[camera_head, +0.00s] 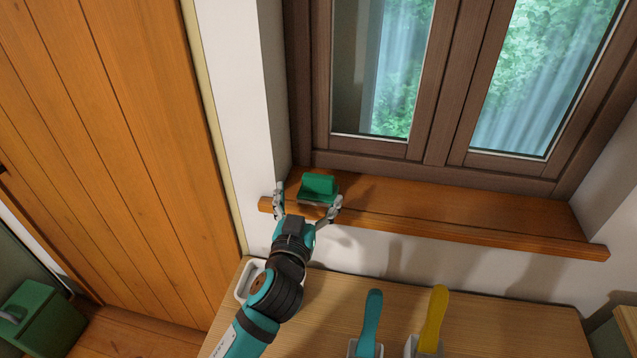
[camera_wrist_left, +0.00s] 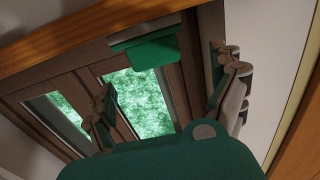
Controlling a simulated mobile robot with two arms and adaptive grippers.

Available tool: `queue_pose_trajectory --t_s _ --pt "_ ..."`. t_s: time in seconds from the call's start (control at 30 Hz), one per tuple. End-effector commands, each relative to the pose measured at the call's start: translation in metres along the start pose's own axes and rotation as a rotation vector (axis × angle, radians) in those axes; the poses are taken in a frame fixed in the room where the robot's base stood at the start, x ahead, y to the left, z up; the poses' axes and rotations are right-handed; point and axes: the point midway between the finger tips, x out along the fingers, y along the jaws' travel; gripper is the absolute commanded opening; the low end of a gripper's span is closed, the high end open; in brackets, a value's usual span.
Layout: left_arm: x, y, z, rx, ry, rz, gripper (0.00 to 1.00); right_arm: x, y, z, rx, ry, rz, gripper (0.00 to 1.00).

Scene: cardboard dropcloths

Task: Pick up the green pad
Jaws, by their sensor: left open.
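The green pad (camera_head: 318,185) lies on the left end of the wooden window sill (camera_head: 450,215), close to its front edge. It looks like a block on a flatter base. My left gripper (camera_head: 307,203) is open and empty at the sill's front edge, one finger at the pad's left and the other at its front right. The left wrist view shows the pad (camera_wrist_left: 152,52) beyond the open fingers of the left gripper (camera_wrist_left: 165,95), apparently between them. I cannot tell whether either finger touches it. My right gripper is not in view.
Below the sill stands a wooden table (camera_head: 480,325) with a teal-handled tool (camera_head: 370,320) and a yellow-handled tool (camera_head: 434,315). The window frame (camera_head: 437,90) rises behind the sill, and a white wall edge (camera_head: 235,90) is at the left. The sill's right part is clear.

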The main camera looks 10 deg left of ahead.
Motion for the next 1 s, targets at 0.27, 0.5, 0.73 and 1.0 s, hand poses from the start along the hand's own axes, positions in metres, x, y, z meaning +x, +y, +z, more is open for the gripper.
queue_pose_trajectory --t_s 0.27,0.5,0.73,1.0 --pt "0.023 0.001 -0.002 0.001 0.000 0.000 0.94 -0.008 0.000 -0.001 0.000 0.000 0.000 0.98" --pt "0.058 0.005 -0.004 0.002 -0.001 -0.001 0.94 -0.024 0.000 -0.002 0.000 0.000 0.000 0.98" --pt "0.070 0.006 -0.001 0.001 0.000 0.000 0.94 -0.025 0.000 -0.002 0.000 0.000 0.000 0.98" --pt "0.070 0.005 -0.001 0.000 -0.001 0.000 0.79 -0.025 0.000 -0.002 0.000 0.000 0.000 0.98"
